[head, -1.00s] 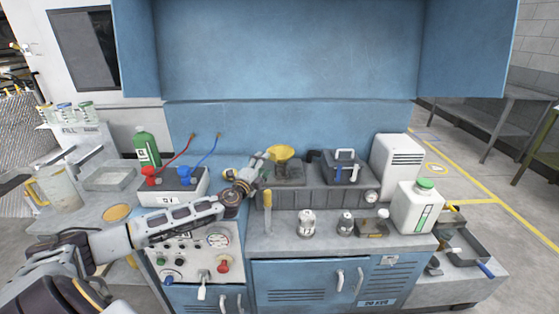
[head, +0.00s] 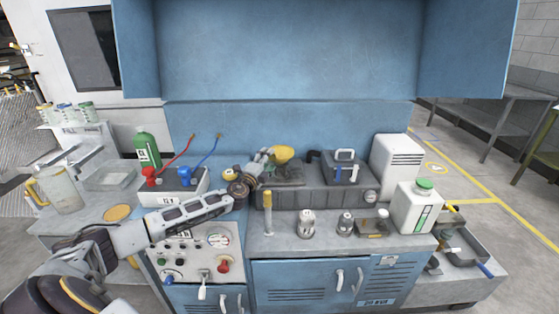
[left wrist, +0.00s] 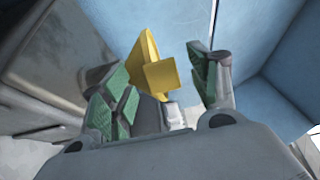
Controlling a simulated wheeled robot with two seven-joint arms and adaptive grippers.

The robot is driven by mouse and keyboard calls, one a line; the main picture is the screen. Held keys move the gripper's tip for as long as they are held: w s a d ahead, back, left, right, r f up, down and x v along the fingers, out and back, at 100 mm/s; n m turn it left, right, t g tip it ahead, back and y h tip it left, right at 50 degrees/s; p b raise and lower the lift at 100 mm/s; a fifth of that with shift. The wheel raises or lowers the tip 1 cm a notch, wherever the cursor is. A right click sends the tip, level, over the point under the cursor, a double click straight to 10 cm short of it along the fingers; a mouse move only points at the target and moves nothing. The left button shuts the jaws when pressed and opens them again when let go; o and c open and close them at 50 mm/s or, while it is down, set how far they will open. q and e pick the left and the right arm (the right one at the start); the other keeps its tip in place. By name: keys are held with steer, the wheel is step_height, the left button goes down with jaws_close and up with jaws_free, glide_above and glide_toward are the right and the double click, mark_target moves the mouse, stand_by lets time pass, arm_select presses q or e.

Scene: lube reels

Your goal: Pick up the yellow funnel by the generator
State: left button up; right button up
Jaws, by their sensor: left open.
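The yellow funnel (head: 284,153) stands at the back of the bench, over a dark raised block. A dark unit with a light carry handle (head: 345,167), which may be the generator, stands to its right. My left gripper (head: 266,156) is at the funnel's left side. In the left wrist view my left gripper (left wrist: 168,84) is open, and the yellow funnel (left wrist: 148,58) shows between and beyond its two green-padded fingers. I cannot tell whether a finger touches it. My right gripper is not in view.
A battery box (head: 172,187) with red and blue clamps is left of my arm. A yellow-topped upright tool (head: 267,212) and small metal cans (head: 306,223) stand in front. A white jug (head: 417,208) is at right. A blue back panel (head: 300,130) rises behind.

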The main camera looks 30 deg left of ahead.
arm_select(q)
steer(key=shift+w, duration=0.45)
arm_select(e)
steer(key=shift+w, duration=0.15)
arm_select(q)
steer(key=shift+c, duration=0.4)
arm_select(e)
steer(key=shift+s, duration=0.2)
arm_select(q)
steer(key=c, duration=1)
steer(key=shift+c, duration=0.2)
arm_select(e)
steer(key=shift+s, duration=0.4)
arm_select(q)
steer(key=shift+r, duration=0.1)
step_height(320, 180, up, 10)
steer(key=p, duration=0.2)
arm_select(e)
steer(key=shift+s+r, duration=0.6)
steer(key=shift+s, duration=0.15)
